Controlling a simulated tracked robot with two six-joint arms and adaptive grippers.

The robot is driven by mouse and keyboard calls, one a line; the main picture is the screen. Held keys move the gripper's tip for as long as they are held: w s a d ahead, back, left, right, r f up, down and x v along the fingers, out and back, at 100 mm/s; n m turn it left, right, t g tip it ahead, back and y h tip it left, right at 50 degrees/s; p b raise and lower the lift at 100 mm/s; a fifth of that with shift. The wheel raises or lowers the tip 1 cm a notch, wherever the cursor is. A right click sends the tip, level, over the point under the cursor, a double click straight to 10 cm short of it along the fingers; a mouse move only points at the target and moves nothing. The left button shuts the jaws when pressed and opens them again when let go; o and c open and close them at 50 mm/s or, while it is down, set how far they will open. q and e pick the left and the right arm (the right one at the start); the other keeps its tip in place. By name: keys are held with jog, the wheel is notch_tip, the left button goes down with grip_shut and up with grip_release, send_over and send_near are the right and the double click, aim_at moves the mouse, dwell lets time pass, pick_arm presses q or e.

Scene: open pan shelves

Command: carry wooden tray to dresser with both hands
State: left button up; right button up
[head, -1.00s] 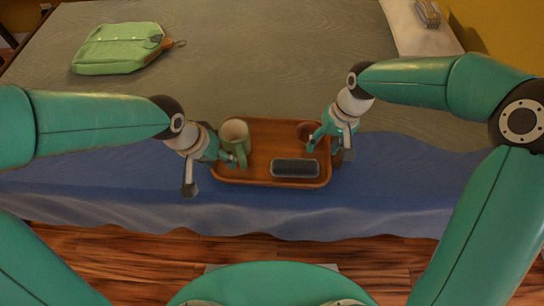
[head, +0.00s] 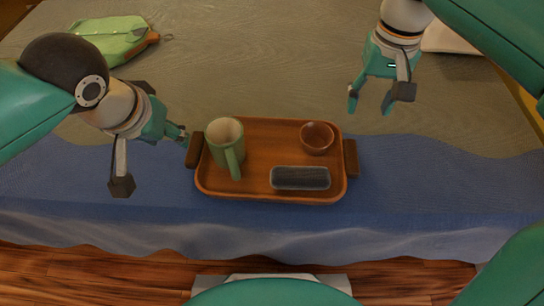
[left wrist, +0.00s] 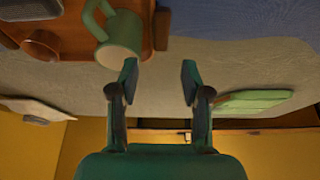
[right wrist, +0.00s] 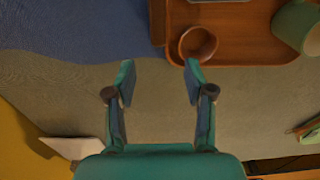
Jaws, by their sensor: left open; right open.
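The wooden tray (head: 255,185) rests level on the cloth-covered surface near its front edge, with a dark handle at each end. A green mug (head: 226,145), a small brown bowl (head: 316,138) and a dark oblong case (head: 300,178) stand on it. My left gripper (head: 180,133) is open and empty, just left of the tray's left handle (head: 195,150). My right gripper (head: 370,106) is open and empty, beyond and above the right handle (head: 351,158), clear of it. In the left wrist view the mug (left wrist: 120,38) shows near the fingers; in the right wrist view the bowl (right wrist: 198,44) does.
A green bag (head: 112,42) lies at the back left of the surface. A pale flat item (head: 450,40) lies at the back right, partly behind my right arm. The blue cloth (head: 440,185) drapes over the front edge. Wooden floor (head: 90,270) lies below.

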aim_at(193, 153)
pick_arm(q)
jog(key=x, duration=1.6)
jog(key=shift+f, duration=0.4)
pick_arm(e)
notch_tip(193, 153, down, 17)
jog(key=shift+r, duration=0.15)
pick_arm(q)
grip_shut()
pick_arm(e)
jog(key=c, duration=1)
grip_shut()
pick_arm(q)
jog(key=shift+w+r, duration=0.1)
jog(key=shift+r, duration=0.05)
